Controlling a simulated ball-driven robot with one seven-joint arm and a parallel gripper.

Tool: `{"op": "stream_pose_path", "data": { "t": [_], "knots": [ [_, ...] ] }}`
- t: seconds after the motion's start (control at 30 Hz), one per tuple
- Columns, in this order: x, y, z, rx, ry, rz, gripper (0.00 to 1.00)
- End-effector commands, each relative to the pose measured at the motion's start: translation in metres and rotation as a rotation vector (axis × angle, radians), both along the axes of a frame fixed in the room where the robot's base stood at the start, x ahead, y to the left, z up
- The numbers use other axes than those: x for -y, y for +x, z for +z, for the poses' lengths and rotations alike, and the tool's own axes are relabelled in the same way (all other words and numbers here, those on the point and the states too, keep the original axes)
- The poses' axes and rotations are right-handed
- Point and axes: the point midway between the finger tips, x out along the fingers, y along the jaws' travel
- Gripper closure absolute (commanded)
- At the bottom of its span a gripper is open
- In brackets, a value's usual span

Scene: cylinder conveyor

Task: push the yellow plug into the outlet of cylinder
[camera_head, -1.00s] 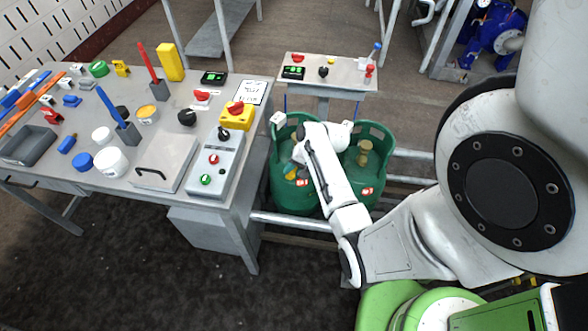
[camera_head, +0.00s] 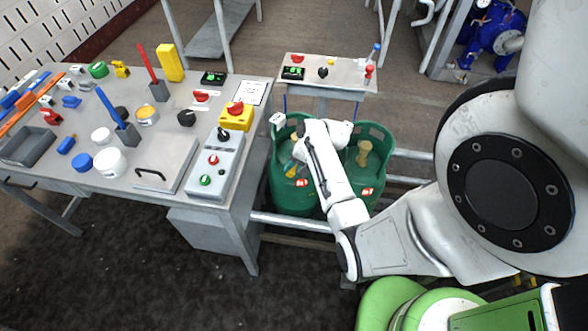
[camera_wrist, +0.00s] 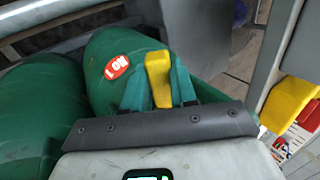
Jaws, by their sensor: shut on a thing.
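Two green gas cylinders stand side by side, the left one (camera_head: 292,203) and the right one (camera_head: 377,134). The right one has a brass valve (camera_head: 363,152) on top. My gripper (camera_head: 290,169) is over the top of the left cylinder, and my arm partly hides it. In the wrist view the yellow plug (camera_wrist: 158,76) sits between the two fingers of my gripper (camera_wrist: 159,90), which are shut on it. A green cylinder with a red label (camera_wrist: 117,67) is right behind the plug. The outlet is hidden, so I cannot tell whether the plug touches it.
A workbench (camera_head: 240,190) full of tools and a control box (camera_head: 215,165) is to the left. A small table (camera_head: 345,78) with buttons stands behind the cylinders. Metal rails (camera_head: 290,221) run past the cylinders. A yellow part (camera_wrist: 288,104) is at the right in the wrist view.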

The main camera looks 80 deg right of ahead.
Motion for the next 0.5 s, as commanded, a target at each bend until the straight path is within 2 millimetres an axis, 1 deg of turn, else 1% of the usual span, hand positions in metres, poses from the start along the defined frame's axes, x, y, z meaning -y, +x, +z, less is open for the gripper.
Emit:
{"op": "stream_pose_path", "data": {
  "t": [0.23, 0.5],
  "knots": [
    [0.0059, 0.0004, -0.0003, 0.000, 0.000, 0.000, 1.00],
    [0.0017, 0.0003, 0.0015, 0.000, -0.001, -0.001, 1.00]
  ]
}}
